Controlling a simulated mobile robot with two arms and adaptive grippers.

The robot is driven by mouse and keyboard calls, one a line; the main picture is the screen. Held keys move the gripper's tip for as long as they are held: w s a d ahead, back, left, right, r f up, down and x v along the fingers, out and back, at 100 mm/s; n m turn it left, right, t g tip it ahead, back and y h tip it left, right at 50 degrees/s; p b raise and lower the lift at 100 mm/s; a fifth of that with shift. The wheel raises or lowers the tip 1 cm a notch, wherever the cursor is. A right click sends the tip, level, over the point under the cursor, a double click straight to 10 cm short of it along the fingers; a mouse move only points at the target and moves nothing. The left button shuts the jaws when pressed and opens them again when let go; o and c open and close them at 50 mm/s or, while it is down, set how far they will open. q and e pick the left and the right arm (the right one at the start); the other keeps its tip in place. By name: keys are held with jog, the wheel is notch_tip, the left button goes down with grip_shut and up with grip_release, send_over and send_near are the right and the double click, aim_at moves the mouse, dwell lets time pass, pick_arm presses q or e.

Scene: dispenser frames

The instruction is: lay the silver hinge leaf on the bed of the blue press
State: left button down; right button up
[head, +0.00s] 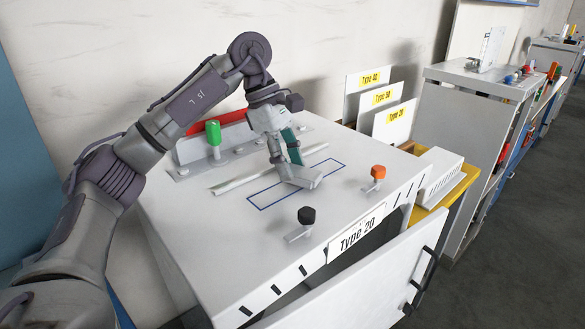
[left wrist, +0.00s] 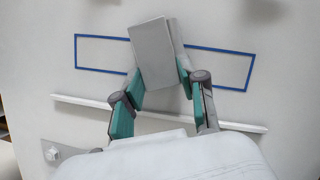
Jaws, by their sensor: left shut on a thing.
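The silver hinge leaf (left wrist: 158,55) is a flat grey plate held between the teal fingers of my left gripper (left wrist: 160,96) in the left wrist view. In the head view my left gripper (head: 294,160) points down, shut on the leaf (head: 302,178), over a blue outlined rectangle (head: 262,203) on a white cabinet top (head: 190,225). The leaf covers the middle of the outline and sits at an angle to it. I cannot tell whether it touches the surface. No clearly blue press shows. My right gripper is not in view.
A pale strip (head: 235,184) lies behind the outline. Green (head: 213,133), orange (head: 378,172) and black (head: 306,215) knobs stand around it. A "Type 20" label (head: 356,233) and a tilted front panel (head: 375,285) are at the front. Sign plates (head: 393,125) stand at the right.

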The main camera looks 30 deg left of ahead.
aim_at(306, 173)
pick_arm(q)
jog(key=r, duration=0.2)
jog(key=d+r+b, duration=0.1)
jog(key=r, duration=0.1)
jog(key=shift+d, duration=0.15)
jog(key=d+r+b, duration=0.1)
jog(key=d+r, duration=0.5)
jog(key=d, duration=0.4)
jog(key=shift+s+d+r, duration=0.15)
jog(key=shift+s+d, duration=0.05)
jog(key=shift+s, duration=0.1)
